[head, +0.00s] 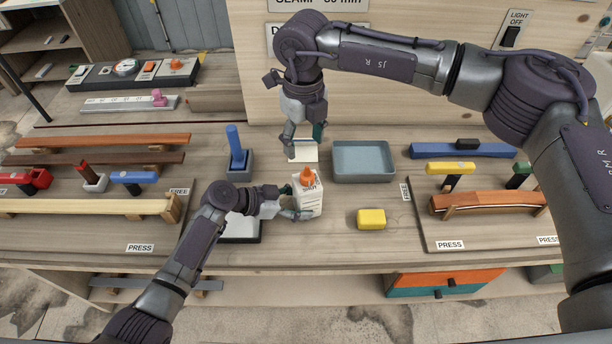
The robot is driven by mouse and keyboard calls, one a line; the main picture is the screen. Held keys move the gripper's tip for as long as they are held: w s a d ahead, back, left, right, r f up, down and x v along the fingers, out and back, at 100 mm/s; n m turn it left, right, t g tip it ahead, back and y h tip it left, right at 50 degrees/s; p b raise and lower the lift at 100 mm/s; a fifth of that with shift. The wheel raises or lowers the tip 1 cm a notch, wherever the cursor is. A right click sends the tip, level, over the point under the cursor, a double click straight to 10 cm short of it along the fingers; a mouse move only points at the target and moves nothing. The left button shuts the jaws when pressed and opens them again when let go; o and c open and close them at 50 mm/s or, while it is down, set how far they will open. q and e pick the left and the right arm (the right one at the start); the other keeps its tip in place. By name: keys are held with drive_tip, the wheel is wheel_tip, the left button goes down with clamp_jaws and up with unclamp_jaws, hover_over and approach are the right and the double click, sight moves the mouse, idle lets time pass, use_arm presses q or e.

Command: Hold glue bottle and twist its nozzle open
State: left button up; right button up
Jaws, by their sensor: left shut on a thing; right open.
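The glue bottle (309,199) is a white box-like bottle with dark print and an orange nozzle (307,177) on top. It is upright near the middle of the workbench. My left gripper (297,203) is shut on the bottle's body from the left. My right gripper (305,150) points down behind the bottle, a little farther back on the bench, and is open. It is apart from the nozzle. I cannot tell whether the nozzle is open or closed.
A grey-blue tray (363,175) and a yellow block (371,218) lie right of the bottle. A blue-handled tool in a holder (237,150) stands to its left.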

sight(307, 167)
use_arm(q)
drive_tip(key=shift+f, duration=0.1)
use_arm(e)
drive_tip(key=m, duration=0.3)
drive_tip(key=r+m, duration=0.1)
drive_tip(key=m, duration=0.1)
drive_tip(key=shift+w+d+r, duration=0.1)
drive_tip(key=shift+d, duration=0.15)
drive_tip(key=shift+d+m, duration=0.1)
drive_tip(key=shift+m, duration=0.6)
use_arm(q)
drive_tip(key=shift+s+f, duration=0.1)
use_arm(e)
wheel_tip(307, 167, down, 12)
drive_tip(key=shift+r, duration=0.15)
clamp_jaws()
